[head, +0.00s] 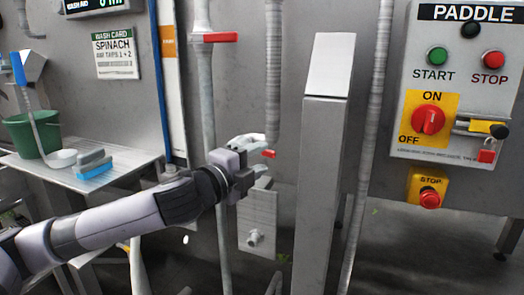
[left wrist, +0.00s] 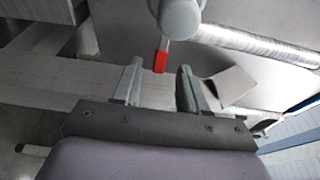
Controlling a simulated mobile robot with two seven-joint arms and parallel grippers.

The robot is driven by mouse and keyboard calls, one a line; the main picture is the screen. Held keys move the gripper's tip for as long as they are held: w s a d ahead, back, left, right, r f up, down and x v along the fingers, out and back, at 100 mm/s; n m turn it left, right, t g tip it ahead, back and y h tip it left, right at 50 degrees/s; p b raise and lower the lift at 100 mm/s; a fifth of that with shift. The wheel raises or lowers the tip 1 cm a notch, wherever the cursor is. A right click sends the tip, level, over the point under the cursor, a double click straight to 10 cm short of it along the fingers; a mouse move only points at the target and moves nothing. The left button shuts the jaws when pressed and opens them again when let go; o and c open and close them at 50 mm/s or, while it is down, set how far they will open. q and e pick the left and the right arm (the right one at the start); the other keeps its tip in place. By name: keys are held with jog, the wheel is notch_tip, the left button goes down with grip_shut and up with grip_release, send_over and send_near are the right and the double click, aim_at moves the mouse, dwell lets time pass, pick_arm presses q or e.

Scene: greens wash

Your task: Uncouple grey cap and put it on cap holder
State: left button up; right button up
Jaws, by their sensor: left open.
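My left gripper (head: 260,172) is open at the lower end of a vertical grey pipe. Right by it is a pale grey rounded fitting (head: 246,141), which looks like the grey cap on its coupling, with a small red-tipped lever (head: 268,153). In the left wrist view the round grey fitting (left wrist: 180,18) is just beyond the open fingers (left wrist: 158,72), and its red lever tip (left wrist: 161,60) shows between them; contact cannot be told. A grey plate with a short stub (head: 255,238), possibly the cap holder, is below the gripper. My right gripper is not in view.
A grey post (head: 322,170) stands right of the gripper. The paddle control panel (head: 460,85) is at the right. A steel shelf (head: 100,178) with a green bucket (head: 22,137) and a blue brush (head: 92,166) is at the left. Vertical pipes (head: 207,90) flank the gripper.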

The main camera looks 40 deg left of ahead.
aim_at(268, 155)
pick_arm(q)
jog(key=shift+w, duration=1.15)
grip_shut()
jog(key=shift+w+d+n+y+p, duration=0.25)
jog(key=shift+n+y+p, duration=0.45)
jog(key=shift+y, duration=0.2)
jog(key=shift+w+n+g+y+p, duration=0.2)
jog(key=shift+n+y, duration=0.2)
jog(key=shift+y, duration=0.3)
jog(key=shift+w+n+g+y+p, duration=0.1)
jog(key=shift+w+n+y+p, duration=0.1)
jog(key=shift+n+y, duration=0.35)
grip_release()
